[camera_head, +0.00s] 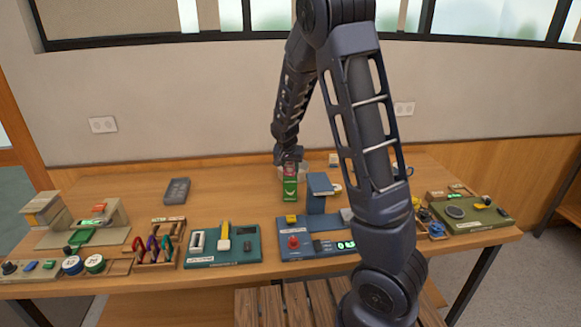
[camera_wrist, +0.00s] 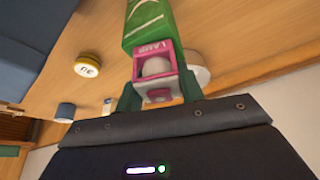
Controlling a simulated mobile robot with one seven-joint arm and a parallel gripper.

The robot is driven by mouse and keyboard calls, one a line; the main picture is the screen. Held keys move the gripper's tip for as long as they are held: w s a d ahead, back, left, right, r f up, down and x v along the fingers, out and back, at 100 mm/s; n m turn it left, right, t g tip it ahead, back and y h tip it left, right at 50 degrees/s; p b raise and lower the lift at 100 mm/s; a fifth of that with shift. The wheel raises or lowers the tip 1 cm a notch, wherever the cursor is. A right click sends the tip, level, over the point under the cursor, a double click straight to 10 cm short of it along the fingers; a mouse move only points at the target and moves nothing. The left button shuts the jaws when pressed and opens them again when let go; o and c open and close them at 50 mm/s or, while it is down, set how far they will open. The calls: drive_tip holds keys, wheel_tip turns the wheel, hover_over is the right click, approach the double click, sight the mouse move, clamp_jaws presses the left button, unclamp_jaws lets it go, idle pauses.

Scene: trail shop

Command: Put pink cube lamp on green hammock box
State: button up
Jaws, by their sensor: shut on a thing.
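The pink cube lamp (camera_wrist: 164,54), a pink frame around a pale round bulb, sits between the fingers of my gripper (camera_wrist: 158,92) in the wrist view. My gripper is shut on it. The green hammock box (camera_wrist: 147,27) shows just beyond the lamp, with white markings. In the head view the box (camera_head: 290,188) stands upright on the table, and the lamp (camera_head: 290,170) is at its top, under my gripper (camera_head: 289,164). The lamp and box look in line and very close; I cannot tell whether the lamp rests on the box.
A blue upright block (camera_head: 320,186) stands close right of the box. Grey (camera_head: 176,191), teal (camera_head: 222,246) and olive (camera_head: 470,213) items lie around the wooden table. A yellow-rimmed round item (camera_wrist: 88,65) shows in the wrist view. Table space left of the box is clear.

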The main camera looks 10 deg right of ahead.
drive_tip(key=o, duration=1)
drive_tip(key=shift+f, duration=0.15)
drive_tip(key=v, duration=1.1)
drive_tip(key=s+d+r+n+y, duration=0.2)
drive_tip(key=s+d+r, duration=0.7)
drive_tip(key=s+d, duration=0.3)
drive_tip(key=s+d+r, duration=0.1)
drive_tip(key=s, duration=0.5)
drive_tip(key=s+d+n, duration=0.1)
drive_tip(key=s, duration=0.5)
drive_tip(key=s+d+r+n, duration=0.1)
drive_tip(key=s, duration=0.6)
drive_tip(key=shift+r+t, duration=0.3)
drive_tip(key=shift+r, duration=0.05)
